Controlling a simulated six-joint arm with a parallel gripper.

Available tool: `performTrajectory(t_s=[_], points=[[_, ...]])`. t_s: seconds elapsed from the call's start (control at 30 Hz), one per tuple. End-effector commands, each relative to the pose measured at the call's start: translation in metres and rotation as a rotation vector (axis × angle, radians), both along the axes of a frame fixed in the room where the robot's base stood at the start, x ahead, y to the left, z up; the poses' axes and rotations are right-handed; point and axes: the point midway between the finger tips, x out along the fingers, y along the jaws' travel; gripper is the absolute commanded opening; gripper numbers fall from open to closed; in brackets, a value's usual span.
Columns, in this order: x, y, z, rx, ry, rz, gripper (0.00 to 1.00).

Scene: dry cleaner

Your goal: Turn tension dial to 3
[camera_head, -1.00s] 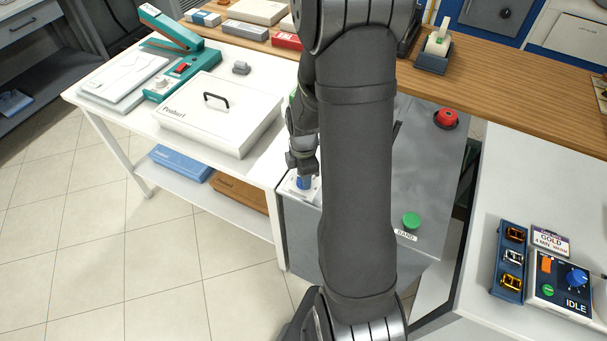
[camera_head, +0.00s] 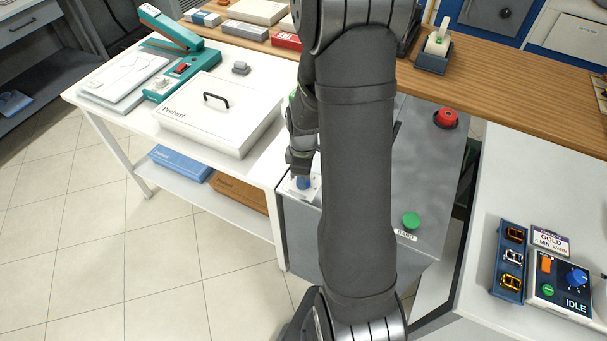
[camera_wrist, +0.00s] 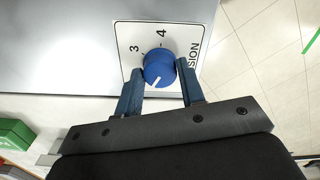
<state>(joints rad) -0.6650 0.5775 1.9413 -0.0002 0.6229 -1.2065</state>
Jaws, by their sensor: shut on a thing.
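The blue tension dial (camera_wrist: 158,68) sits on a white label plate (camera_wrist: 128,32) marked 3 and 4, with "SION" visible at the right. A short white line on the dial points toward the lower edge of the wrist view, away from the 3 and 4. My gripper (camera_wrist: 160,84) has a finger on each side of the dial and is shut on it. In the head view the dial (camera_head: 304,183) shows below my gripper, at the left edge of the grey machine (camera_head: 432,165). The rest of the scale is hidden or out of frame.
A green button (camera_head: 411,220) and a red button (camera_head: 446,118) are on the machine's top. A white table (camera_head: 258,150) with a lidded white box (camera_head: 222,110) stands at the left. A control box (camera_head: 563,287) reading IDLE is at the right.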

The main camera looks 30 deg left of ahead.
Motion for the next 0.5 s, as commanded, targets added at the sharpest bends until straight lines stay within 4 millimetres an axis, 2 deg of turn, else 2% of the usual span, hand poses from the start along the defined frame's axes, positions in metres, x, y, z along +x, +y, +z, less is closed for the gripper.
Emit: performTrajectory(t_s=[0.5], points=[[-0.0001,0.0006,0.0000,0.001,0.000,-0.488,0.13]])
